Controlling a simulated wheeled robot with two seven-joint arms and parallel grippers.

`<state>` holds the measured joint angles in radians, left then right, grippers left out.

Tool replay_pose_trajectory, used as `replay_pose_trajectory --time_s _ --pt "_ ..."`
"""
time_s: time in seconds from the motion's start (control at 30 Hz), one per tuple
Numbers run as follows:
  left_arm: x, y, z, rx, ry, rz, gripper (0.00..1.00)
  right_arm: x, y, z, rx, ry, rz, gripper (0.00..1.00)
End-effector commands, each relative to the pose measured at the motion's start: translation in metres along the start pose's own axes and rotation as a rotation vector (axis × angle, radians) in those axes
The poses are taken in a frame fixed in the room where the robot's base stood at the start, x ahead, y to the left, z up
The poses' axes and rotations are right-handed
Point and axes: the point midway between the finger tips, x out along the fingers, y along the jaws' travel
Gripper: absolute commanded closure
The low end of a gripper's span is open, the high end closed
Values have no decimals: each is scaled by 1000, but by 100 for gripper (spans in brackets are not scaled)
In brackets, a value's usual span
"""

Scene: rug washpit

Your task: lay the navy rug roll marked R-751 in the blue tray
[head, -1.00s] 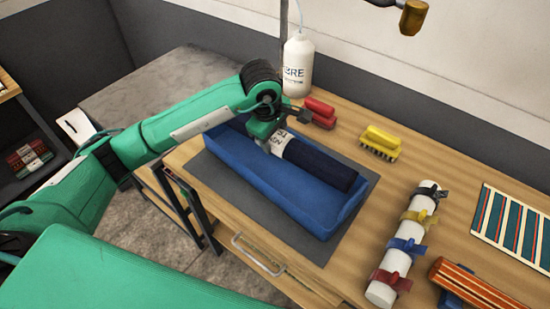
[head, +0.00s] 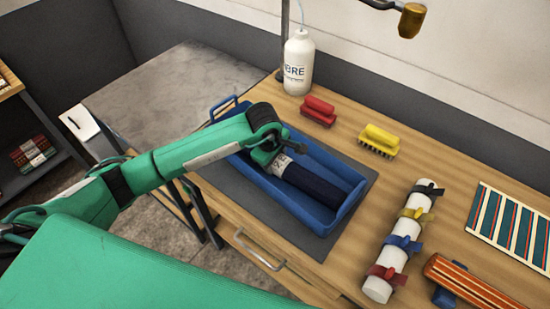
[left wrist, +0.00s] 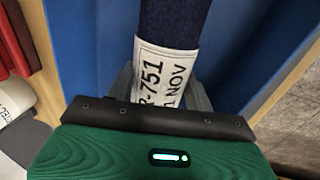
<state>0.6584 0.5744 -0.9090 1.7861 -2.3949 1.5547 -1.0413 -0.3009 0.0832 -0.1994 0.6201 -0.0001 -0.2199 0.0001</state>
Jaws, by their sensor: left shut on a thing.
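The navy rug roll (head: 312,184) lies lengthwise inside the walls of the blue tray (head: 330,157). Its white label at the near-gripper end reads R-751 in the left wrist view (left wrist: 165,77). My left gripper (head: 277,163) is shut on the labelled end of the roll. In the left wrist view its grey fingers (left wrist: 160,92) flank the label. Whether the roll's underside touches the tray floor is hard to tell. The gripper and wrist hide the roll's left end in the head view. My right gripper is not in view.
The tray sits on a grey mat (head: 235,190) on the wooden bench. Behind it are a white bottle (head: 298,65), a red brush (head: 318,110) and a yellow brush (head: 380,140). A white roll with coloured clamps (head: 378,288) and a striped orange roll (head: 470,284) lie to the right.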

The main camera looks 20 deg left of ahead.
Motion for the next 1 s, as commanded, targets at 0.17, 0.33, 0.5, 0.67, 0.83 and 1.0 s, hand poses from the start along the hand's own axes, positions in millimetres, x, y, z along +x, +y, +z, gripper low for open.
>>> replay_pose_trajectory --time_s 0.17,0.33,0.5,0.67,0.83,1.0 --pt "2 0 0 0 0 0 39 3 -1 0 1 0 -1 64" --pt "2 0 0 0 0 0 25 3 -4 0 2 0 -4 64" --pt "2 0 0 0 0 0 25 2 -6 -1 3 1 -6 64" --pt "-6 1 0 0 1 3 25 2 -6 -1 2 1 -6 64" --pt "-37 1 -1 1 2 5 25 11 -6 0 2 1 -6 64" --pt "-75 1 -1 1 2 6 25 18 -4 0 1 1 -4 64"
